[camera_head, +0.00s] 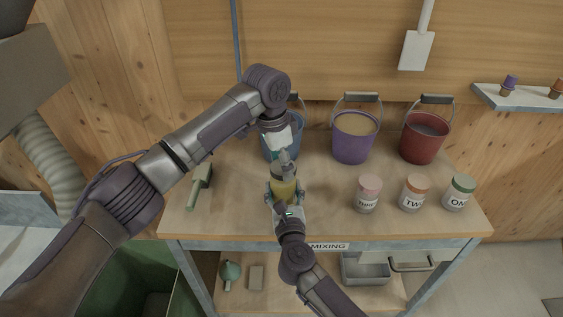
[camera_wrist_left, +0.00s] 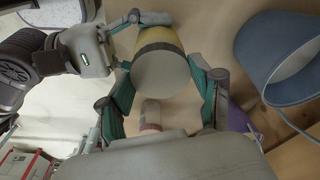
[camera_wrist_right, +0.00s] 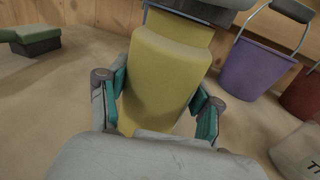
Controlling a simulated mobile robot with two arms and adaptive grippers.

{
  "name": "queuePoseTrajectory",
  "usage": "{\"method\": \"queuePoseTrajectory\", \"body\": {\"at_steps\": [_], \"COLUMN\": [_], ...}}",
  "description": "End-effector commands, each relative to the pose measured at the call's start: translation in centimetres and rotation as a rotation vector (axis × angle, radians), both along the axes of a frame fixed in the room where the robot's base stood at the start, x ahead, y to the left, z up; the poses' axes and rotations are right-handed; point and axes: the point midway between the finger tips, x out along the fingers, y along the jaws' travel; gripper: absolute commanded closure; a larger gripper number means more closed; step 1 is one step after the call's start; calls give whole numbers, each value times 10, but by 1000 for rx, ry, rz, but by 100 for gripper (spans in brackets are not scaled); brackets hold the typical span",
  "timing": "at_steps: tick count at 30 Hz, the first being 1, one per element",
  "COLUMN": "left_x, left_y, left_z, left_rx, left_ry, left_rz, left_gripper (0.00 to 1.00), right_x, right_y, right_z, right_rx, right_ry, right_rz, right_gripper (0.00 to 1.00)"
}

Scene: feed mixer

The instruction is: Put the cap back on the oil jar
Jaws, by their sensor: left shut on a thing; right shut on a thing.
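The oil jar (camera_head: 283,187), with a yellow body and a dark band near its top, stands upright over the front middle of the table. My right gripper (camera_head: 285,193) is shut around its body from the front; the right wrist view shows the yellow side (camera_wrist_right: 165,85) between the fingers. My left gripper (camera_head: 283,161) points down directly over the jar. In the left wrist view its fingers flank the round grey cap (camera_wrist_left: 162,82), shut on it. The cap lines up with the jar's top. Whether it is fully seated is hidden.
Blue (camera_head: 292,135), purple (camera_head: 354,138) and red (camera_head: 423,138) buckets stand at the back. Three labelled jars with pink (camera_head: 368,192), orange (camera_head: 413,192) and green (camera_head: 459,192) lids stand at right.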

Motion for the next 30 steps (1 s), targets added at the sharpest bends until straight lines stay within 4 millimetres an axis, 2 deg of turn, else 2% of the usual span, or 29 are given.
{"method": "queuePoseTrajectory", "body": {"at_steps": [22, 26, 30], "left_x": [0, 1, 3], "left_y": [0, 0, -1], "left_z": [-11, -11, -11], "left_rx": [0, 1, 1], "left_ry": [-1, 2, 1], "left_rz": [-26, -192, -509], "left_gripper": [49, 49, 49], "right_x": [0, 0, 0], "right_y": [0, 0, 0], "right_z": [0, 0, 0], "right_rx": [0, 0, 0], "right_ry": [0, 0, 0], "right_rz": [0, 0, 0], "right_gripper": [100, 100, 100]}}
